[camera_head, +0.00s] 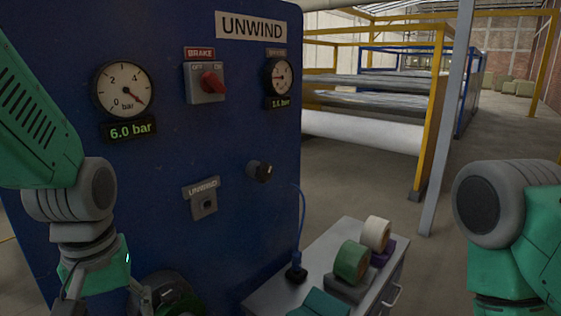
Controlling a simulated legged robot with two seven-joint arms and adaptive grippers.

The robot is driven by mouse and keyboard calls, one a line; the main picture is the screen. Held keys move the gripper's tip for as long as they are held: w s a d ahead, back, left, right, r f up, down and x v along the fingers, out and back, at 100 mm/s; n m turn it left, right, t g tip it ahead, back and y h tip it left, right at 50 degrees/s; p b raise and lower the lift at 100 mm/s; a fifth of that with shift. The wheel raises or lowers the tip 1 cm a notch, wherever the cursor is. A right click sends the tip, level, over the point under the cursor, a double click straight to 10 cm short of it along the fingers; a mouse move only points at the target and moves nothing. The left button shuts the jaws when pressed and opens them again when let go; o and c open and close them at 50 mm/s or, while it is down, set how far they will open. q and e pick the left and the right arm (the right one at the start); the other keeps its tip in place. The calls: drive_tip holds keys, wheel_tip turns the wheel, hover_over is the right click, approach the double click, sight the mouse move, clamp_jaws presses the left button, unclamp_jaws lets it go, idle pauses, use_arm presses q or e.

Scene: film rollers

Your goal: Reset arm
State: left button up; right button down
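My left arm (92,215) comes in from the left and hangs down in front of the blue UNWIND panel. A dark and green part at the bottom edge, beside the arm, may be its gripper, but its fingers cannot be made out. The blue panel (160,40) carries a red brake switch (212,82), a left gauge (122,90) reading 6.0 bar and a smaller right gauge (279,76).
A grey cabinet (345,230) stands low at the centre right, bearing a green tape roll (351,262) and a cream roll (375,233). A black knob (259,171) sticks out of the panel. A grey post (448,120) and yellow frame (428,120) stand behind; floor between is clear.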

use_arm(q)
drive_tip(key=s+a+f+m, duration=0.15)
drive_tip(key=s+f, duration=0.25)
drive_tip(key=f, duration=0.5)
drive_tip(key=s+a+f+m, duration=0.1)
drive_tip(key=s+a+f, duration=0.15)
drive_tip(key=f, duration=0.55)
drive_tip(key=s+a+f+m, duration=0.1)
drive_tip(key=s+f, duration=0.3)
drive_tip(key=f, duration=0.5)
drive_tip(key=s+f+m, duration=0.1)
drive_tip(key=s+f, duration=0.4)
drive_tip(key=s, duration=0.3)
wheel_tip(320, 180, down, 18)
drive_tip(key=w+m+b, duration=0.1)
drive_tip(key=w+b, duration=0.1)
drive_tip(key=b, duration=1.7)
drive_tip(key=shift+d+f+t, duration=0.2)
drive_tip(key=shift+t, duration=0.1)
use_arm(e)
wheel_tip(320, 180, down, 19)
drive_tip(key=shift+w, duration=0.25)
use_arm(q)
drive_tip(key=shift+w, duration=0.15)
